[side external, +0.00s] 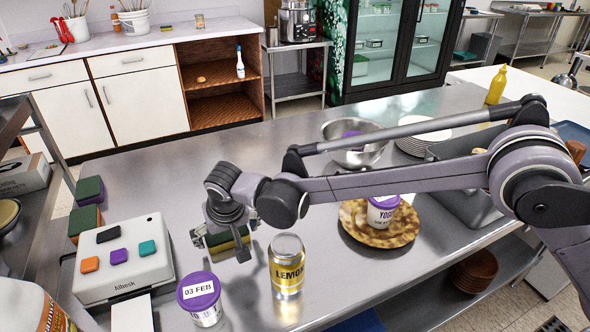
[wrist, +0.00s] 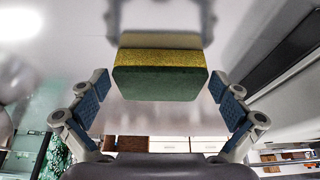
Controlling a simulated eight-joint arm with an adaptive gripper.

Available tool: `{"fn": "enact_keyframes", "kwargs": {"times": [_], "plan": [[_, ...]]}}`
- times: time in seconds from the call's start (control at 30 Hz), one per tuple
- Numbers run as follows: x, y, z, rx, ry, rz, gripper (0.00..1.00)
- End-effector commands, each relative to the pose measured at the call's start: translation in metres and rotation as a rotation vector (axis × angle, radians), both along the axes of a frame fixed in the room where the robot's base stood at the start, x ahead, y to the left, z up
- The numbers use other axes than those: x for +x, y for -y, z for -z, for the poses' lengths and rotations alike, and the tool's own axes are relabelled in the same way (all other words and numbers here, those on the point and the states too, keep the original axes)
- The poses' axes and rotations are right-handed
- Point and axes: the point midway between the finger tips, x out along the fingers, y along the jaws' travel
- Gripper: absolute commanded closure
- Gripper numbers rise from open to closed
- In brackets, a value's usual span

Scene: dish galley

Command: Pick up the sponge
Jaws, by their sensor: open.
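A sponge (wrist: 160,83) with a yellow side and a dark green side is between the two blue-padded fingers of my gripper (wrist: 159,90) in the wrist view. The fingers are open, with a narrow gap on each side of the sponge. In the side external view, my gripper (side external: 231,243) is low over the steel counter, and the sponge (side external: 226,238) shows partly behind its fingers. The sponge's underside and contact with the counter are hard to see.
A lemon can (side external: 287,265) stands close to the right of my gripper. A purple-lidded tub (side external: 200,299) is in front. A white button box (side external: 124,260) is at left, near more green sponges (side external: 89,191). A plate (side external: 353,233) bears a yogurt tub (side external: 382,212) further right.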

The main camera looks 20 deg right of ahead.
Motion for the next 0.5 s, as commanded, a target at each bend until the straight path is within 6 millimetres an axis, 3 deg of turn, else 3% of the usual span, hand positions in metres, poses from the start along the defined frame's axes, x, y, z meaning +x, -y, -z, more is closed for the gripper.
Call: {"fn": "enact_keyframes", "kwargs": {"times": [0.13, 0.17, 0.2, 0.3, 0.5], "plan": [[0.0001, 0.0000, 0.0001, 0.000, 0.000, 0.000, 0.00], [0.0000, 0.0000, 0.0000, 0.000, 0.000, 0.000, 0.03], [0.0000, 0.0000, 0.0000, 0.000, 0.000, 0.000, 0.12], [-0.0001, -0.0001, -0.0002, 0.000, 0.000, 0.000, 0.22], [-0.0001, 0.0000, -0.0002, 0.000, 0.000, 0.000, 0.22]]}}
